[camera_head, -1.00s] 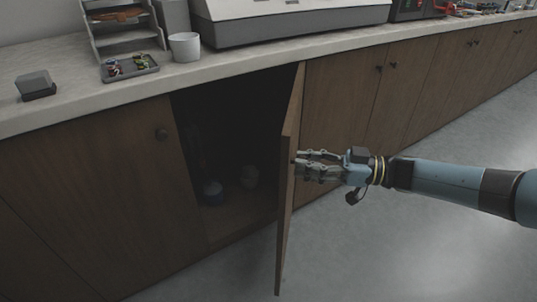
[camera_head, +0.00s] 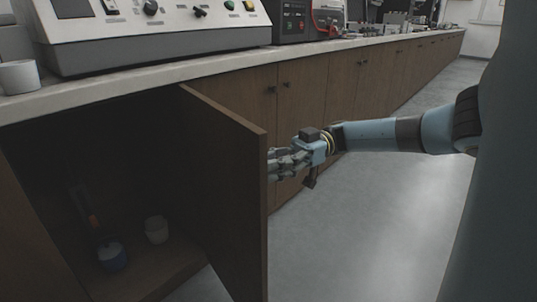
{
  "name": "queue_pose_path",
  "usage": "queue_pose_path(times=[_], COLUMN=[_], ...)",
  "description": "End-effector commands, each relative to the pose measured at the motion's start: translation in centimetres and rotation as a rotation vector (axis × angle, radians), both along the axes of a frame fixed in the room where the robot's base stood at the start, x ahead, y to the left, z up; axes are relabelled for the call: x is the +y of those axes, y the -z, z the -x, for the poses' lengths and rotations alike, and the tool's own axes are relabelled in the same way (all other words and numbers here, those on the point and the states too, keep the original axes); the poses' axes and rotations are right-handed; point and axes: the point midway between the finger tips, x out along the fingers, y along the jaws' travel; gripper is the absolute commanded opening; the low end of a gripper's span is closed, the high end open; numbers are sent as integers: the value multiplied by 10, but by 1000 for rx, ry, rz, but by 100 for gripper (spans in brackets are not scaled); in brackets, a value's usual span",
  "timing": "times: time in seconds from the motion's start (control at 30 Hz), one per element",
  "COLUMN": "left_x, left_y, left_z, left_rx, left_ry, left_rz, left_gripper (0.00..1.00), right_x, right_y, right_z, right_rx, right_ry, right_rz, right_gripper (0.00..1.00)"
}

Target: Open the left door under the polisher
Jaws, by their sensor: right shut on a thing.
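The cabinet door (camera_head: 225,170) stands wide open under the grey machine with a sloped control panel (camera_head: 150,25). It is hinged at its right side, and its inner face shows in the head view. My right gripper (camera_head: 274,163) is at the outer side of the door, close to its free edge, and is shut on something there. The door edge hides the fingertips and what they hold, likely the door's knob. My left gripper is not in view.
The open cabinet holds a white cup (camera_head: 156,229) and a blue-and-white container (camera_head: 112,256). A white cup (camera_head: 19,77) stands on the counter (camera_head: 110,88). More closed doors (camera_head: 345,95) run along to the right. The grey floor (camera_head: 380,220) is clear.

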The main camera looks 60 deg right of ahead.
Motion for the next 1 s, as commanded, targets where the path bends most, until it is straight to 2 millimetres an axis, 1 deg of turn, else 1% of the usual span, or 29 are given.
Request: queue_pose_path(times=[0.03,0.2,0.47,0.5,0.67,0.9,1.0], left_x=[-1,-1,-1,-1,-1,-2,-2], left_y=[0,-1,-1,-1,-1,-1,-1], left_z=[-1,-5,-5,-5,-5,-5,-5], left_rx=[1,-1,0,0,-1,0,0], left_ry=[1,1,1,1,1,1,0], left_rz=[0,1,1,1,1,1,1], left_gripper=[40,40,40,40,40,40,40], right_x=[0,-1,0,0,0,-1,-6], right_y=[3,2,2,2,1,1,1], right_z=[1,1,1,1,0,0,1], right_rx=[4,4,4,4,3,1,2], right_ry=[-4,-8,-8,-8,-7,-7,-6], right_rz=[4,4,3,3,2,1,2], right_gripper=[0,0,0,30,51,51,51])
